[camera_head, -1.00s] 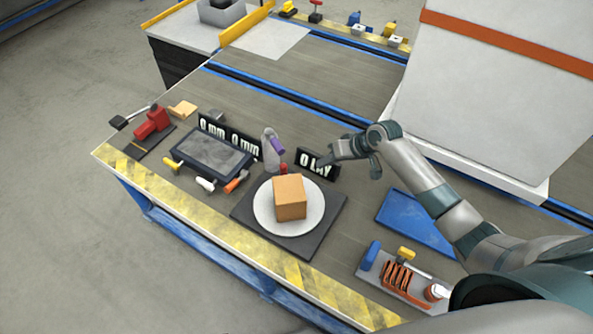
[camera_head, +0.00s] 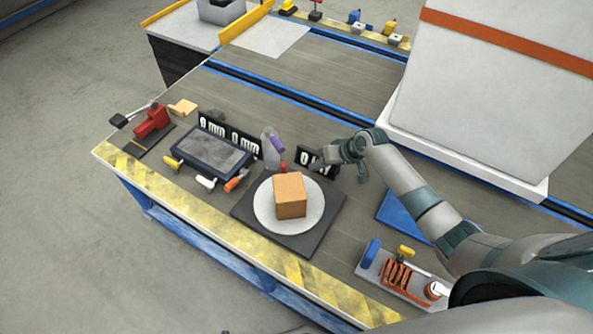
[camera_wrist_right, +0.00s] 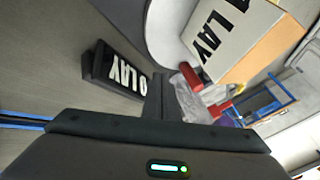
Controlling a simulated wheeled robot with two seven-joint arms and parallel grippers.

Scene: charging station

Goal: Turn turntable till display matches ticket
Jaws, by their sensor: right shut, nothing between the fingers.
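The round white turntable (camera_head: 265,217) lies on a dark square base (camera_head: 312,233) near the front edge of the bench. A brown box (camera_head: 289,196) stands on it. In the right wrist view the box (camera_wrist_right: 245,35) shows a white face with black lettering including "LAY". My right gripper (camera_head: 318,169) is shut and empty, beside the turntable's far right side, in front of the display. My left gripper is not in view. I cannot identify the ticket.
A blue tray (camera_head: 395,218) and a spring holder (camera_head: 400,278) lie right.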

